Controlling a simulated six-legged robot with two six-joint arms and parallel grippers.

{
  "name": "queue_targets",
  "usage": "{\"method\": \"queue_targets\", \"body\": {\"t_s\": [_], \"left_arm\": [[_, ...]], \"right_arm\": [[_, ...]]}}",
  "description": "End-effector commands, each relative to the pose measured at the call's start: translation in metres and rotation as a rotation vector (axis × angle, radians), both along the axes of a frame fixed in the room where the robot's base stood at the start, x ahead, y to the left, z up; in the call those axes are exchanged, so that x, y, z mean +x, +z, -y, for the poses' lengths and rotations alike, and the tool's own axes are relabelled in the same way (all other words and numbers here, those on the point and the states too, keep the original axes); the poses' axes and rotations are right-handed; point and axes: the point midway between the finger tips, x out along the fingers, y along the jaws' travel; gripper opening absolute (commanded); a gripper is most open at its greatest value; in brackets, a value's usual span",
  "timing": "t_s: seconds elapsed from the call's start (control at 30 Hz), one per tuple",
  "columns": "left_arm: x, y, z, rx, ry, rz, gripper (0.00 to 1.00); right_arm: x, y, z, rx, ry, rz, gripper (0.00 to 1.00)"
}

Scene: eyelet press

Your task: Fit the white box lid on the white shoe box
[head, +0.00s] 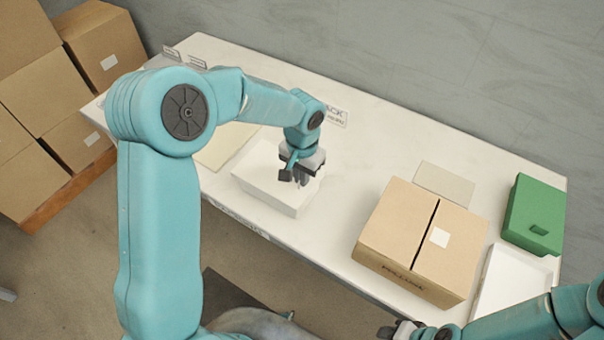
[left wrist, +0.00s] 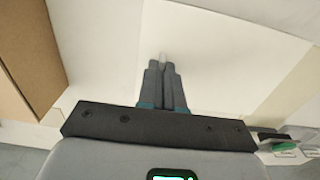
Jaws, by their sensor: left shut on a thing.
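The white shoe box (head: 264,196) stands near the front edge of the table, left of centre. A white top surface, which looks like the box lid (head: 262,163), lies over it. My left gripper (head: 299,181) points down at the right part of this white top. In the left wrist view its fingers (left wrist: 163,66) are close together on a small pale tab at the white lid (left wrist: 215,45). I cannot tell whether the lid is fully seated or slightly raised. My right gripper (head: 400,330) is at the bottom edge, partly cut off, far from the box.
A closed cardboard box (head: 400,225) stands right of the white box, with a white tray (head: 515,275) and a green box (head: 535,213) beyond it. A flat pale sheet (head: 225,145) lies behind left. Cardboard boxes (head: 60,95) are stacked at far left. The table between is clear.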

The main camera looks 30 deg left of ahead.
Motion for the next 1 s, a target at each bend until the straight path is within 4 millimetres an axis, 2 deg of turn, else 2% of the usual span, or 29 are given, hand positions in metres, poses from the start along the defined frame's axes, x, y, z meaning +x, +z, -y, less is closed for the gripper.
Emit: {"method": "queue_targets", "body": {"t_s": [1.0], "left_arm": [[0.000, -0.017, 0.000, 0.000, 0.000, 0.000, 0.00]], "right_arm": [[0.000, -0.015, 0.000, 0.000, 0.000, 0.000, 0.43]]}}
